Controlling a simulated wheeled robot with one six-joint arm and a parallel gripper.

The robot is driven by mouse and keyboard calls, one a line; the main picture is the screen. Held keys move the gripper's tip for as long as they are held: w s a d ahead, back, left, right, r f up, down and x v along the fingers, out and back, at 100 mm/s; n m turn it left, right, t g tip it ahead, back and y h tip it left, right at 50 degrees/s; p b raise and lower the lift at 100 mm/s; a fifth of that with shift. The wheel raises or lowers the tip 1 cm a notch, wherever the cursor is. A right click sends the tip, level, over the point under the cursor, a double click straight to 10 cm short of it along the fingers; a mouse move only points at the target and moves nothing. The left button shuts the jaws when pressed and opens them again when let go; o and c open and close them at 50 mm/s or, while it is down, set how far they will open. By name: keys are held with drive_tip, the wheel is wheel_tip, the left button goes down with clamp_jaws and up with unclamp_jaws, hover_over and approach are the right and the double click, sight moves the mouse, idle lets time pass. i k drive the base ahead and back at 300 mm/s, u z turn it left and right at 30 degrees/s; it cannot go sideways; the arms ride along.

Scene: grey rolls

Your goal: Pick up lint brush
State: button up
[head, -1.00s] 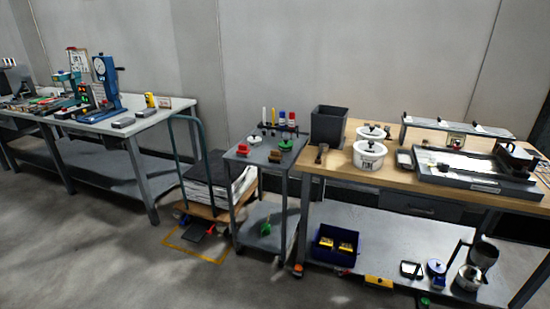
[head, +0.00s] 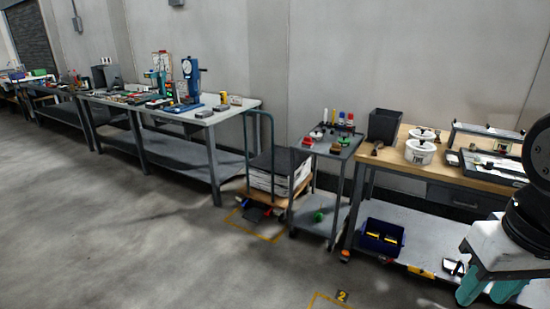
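I cannot make out a lint brush for certain at this size. Small brush-like items lie on the narrow grey cart: a red one (head: 307,142) at its left front and a brown one (head: 335,149) at its right front. A small brown item (head: 377,147) stands at the left end of the wooden bench, beside the dark bin; its kind is unclear. Part of my arm, black, white and teal, fills the lower right of the head view.
The grey cart (head: 345,157) stands between a trolley with stacked sheets (head: 280,170) and the wooden bench (head: 398,154). A dark bin (head: 384,125) and white tubs (head: 420,152) are on the bench. A blue crate (head: 381,236) is on its lower shelf. Floor at left is clear.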

sight(336, 150)
drive_tip(key=u, duration=0.75)
drive_tip(key=i, duration=2.85)
drive_tip(key=z, duration=1.5)
drive_tip(key=i, duration=0.8)
drive_tip(key=z, duration=0.7)
